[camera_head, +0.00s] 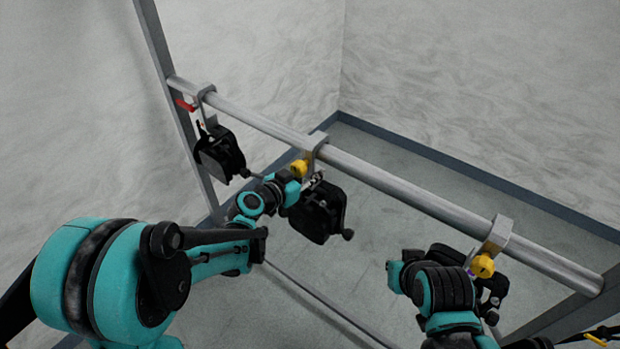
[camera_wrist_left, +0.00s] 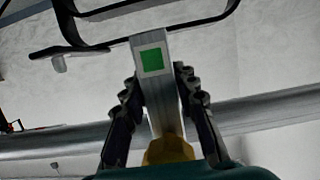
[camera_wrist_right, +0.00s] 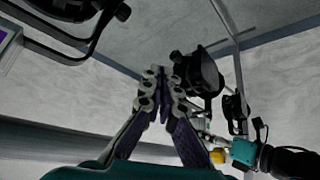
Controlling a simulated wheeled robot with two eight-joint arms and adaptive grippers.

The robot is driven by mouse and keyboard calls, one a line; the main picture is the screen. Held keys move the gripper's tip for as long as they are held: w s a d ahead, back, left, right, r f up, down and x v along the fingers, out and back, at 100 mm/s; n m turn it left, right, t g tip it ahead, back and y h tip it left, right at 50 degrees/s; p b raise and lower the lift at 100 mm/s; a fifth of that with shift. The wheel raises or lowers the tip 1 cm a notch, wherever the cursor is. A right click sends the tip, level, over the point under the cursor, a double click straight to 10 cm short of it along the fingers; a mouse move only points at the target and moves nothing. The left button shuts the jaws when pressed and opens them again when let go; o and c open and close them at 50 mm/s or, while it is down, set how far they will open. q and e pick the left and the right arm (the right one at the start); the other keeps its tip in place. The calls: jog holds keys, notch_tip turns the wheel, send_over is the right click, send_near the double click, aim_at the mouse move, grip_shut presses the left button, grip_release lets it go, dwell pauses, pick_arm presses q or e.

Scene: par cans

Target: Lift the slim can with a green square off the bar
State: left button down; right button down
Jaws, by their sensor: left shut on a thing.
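The slim can with the green square (camera_head: 318,212) is the dark middle lamp in the head view. Its grey hook (camera_head: 314,146) sits over the bar (camera_head: 395,186), with a yellow knob at its side. In the left wrist view, the green square (camera_wrist_left: 152,60) is on the flat grey hanger strip above the yellow knob (camera_wrist_left: 168,150). My left gripper (camera_wrist_left: 156,92) is shut on this strip, one finger on each side. My right gripper (camera_wrist_right: 161,88) is shut and empty, apart from the cans; its fingertips are hard to make out in the head view.
A third hook (camera_head: 497,234) with a yellow knob (camera_head: 482,266) is at the right, beside my right arm. A purple label (camera_wrist_right: 8,42) shows there. Open floor lies below.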

aim_at(311, 162)
pick_arm(q)
jog(key=shift+r+p, duration=1.2)
jog(key=shift+r, duration=0.75)
jog(key=s+a+p, duration=0.2)
jog(key=s+a, duration=0.8)
jog(key=s, duration=0.4)
jog(key=shift+s+a+f+p, duration=0.2)
jog(key=shift+s+a+p, duration=0.1)
jog(key=shift+p, duration=0.1)
